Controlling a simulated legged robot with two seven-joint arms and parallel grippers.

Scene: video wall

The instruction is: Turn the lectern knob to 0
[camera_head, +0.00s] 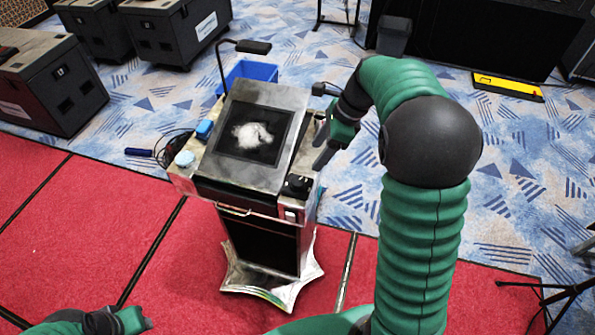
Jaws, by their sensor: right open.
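The lectern (268,225) stands upright in the middle, with a sloped metal top and a dark screen (254,134) showing a white shape. A small black part (297,186) sits at its right front corner; I cannot tell whether it is the knob, and no dial marks are readable. My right gripper (323,147) is open and empty by the right edge of the lectern top, behind the black part. Its fingers point down and left. My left gripper (146,322) is low at the bottom left, away from the lectern; its jaw state is unclear.
A side shelf on the lectern's left holds a light blue round item (185,159) and a blue block (204,130). A blue bin (248,73) stands behind. Black cases (48,82) are at the upper left. Red flooring in front is mostly clear. A tripod (560,292) stands at the lower right.

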